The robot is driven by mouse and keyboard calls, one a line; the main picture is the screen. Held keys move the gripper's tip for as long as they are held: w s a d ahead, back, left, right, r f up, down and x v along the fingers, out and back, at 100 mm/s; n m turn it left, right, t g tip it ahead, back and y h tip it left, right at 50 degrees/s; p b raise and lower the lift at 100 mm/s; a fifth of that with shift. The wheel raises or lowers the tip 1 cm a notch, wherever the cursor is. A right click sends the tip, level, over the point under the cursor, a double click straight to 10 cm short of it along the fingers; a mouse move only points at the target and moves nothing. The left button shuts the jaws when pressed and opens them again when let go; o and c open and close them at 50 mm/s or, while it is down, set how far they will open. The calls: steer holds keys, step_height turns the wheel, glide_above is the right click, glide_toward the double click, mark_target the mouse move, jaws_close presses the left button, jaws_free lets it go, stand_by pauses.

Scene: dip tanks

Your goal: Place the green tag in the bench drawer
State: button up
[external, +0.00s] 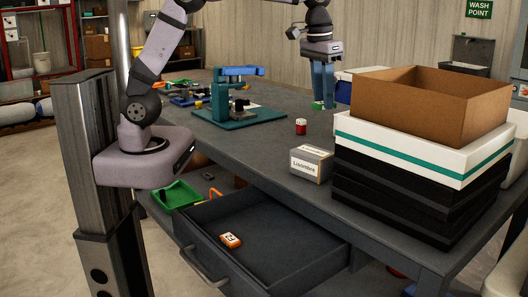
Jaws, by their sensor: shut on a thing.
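My gripper (323,103) is over the far part of the grey bench, its blue fingers pointing down with the tips close to the bench top. The bench drawer (285,261) is pulled open at the near side of the bench, well away from my gripper. An orange tag with a white label (230,240) lies on its floor.
Stacked black and white boxes with an open cardboard box (430,105) stand at right. A teal fixture (237,108) stands left of my gripper. A green tray (177,195) sits below.

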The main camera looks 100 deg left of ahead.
steer(key=s+d+n+g+b, duration=0.1)
steer(key=s+d+n+b, duration=0.2)
steer(key=d+n, duration=0.95)
steer(key=n+g+b, duration=0.1)
steer(key=n+b, duration=0.2)
steer(key=n, duration=0.5)
glide_above(272, 277)
step_height(272, 277, down, 24)
steer(key=shift+w+d+f+p, duration=0.1)
steer(key=shift+f+p, duration=0.15)
steer(key=shift+f, duration=2.5)
steer(key=shift+d+f+p, duration=0.1)
steer(key=shift+f+p, duration=0.15)
steer(key=shift+f, duration=2.45)
steer(key=shift+f, duration=0.15)
steer(key=o, duration=1)
